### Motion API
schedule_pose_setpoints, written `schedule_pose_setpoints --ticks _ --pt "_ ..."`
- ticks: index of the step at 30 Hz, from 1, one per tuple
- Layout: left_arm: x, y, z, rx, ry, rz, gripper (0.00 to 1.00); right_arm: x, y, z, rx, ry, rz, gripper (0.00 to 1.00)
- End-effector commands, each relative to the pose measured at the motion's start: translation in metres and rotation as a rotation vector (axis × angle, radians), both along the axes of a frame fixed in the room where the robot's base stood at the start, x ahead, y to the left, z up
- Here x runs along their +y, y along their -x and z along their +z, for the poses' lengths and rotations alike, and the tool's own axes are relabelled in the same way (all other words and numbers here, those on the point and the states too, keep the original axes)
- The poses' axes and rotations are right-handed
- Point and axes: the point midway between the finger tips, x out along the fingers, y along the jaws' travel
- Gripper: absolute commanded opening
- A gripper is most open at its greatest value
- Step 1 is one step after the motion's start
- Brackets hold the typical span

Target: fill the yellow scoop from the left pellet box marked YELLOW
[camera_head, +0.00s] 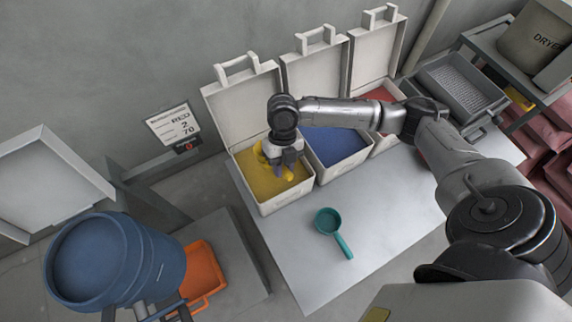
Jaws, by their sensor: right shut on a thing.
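The left pellet box (267,207), a light grey case with its lid up, holds yellow pellets (256,184). My right gripper (287,167) reaches down over these pellets and is shut on the yellow scoop (261,153). The scoop is mostly hidden by the gripper, and its yellow blends with the pellets. I cannot tell how deep it sits or how much it holds. My left gripper is not in view.
Boxes of blue pellets (335,145) and red pellets (380,94) stand to the right. A blue drum (95,262) and orange tray (204,272) are at left. A sign (173,125) reads RED, 2, 70.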

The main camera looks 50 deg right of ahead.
Motion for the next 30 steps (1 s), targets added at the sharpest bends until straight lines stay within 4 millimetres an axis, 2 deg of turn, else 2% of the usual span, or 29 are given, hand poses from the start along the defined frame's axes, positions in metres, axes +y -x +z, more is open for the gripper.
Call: schedule_pose_setpoints --ticks 1,6,21,30 --pt "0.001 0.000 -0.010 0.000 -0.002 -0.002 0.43 -0.001 -0.006 -0.008 0.026 -0.011 -0.002 0.00" --pt "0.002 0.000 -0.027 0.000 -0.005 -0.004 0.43 -0.007 -0.022 -0.018 0.124 -0.046 -0.002 0.00" --pt "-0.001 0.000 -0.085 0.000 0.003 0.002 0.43 -0.009 -0.026 -0.076 0.141 -0.049 0.000 0.00" --pt "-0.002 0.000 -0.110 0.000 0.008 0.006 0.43 -0.010 -0.030 -0.101 0.151 -0.052 -0.001 0.00"
